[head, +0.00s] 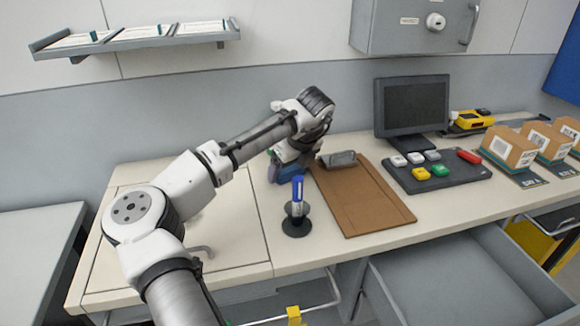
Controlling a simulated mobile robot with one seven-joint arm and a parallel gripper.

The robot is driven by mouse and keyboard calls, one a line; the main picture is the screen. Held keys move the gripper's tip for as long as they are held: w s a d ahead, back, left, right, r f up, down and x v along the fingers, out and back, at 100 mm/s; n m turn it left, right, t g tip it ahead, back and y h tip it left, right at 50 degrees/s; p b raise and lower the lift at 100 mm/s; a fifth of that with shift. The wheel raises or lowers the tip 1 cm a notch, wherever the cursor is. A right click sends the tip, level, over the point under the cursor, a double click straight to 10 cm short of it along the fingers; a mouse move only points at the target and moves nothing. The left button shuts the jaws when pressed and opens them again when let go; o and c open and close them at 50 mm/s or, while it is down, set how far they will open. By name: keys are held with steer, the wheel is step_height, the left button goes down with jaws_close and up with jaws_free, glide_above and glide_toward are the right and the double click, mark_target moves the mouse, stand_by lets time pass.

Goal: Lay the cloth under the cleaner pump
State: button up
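My gripper (288,160) points down near the back of the counter, left of the clipboard. Its fingers are mostly hidden behind my own wrist, so I cannot tell whether it is open or shut. A dark blue item (290,173) shows right below it; it may be the folded cloth, but its shape is unclear. A small greenish-blue edge (272,172) shows just left of it, possibly part of the cleaner pump. No whole pump bottle can be made out; my arm covers that area.
A brown clipboard (365,197) lies to the right, then a monitor (411,105), a button panel (437,172) and boxes (510,147). An open drawer (470,280) juts out below. The left counter (235,240) is mostly clear.

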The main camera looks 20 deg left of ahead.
steer(key=shift+r, duration=0.1)
steer(key=b+v, duration=0.2)
steer(key=v, duration=1)
steer(key=shift+w+r, duration=0.1)
steer(key=shift+r, duration=0.05)
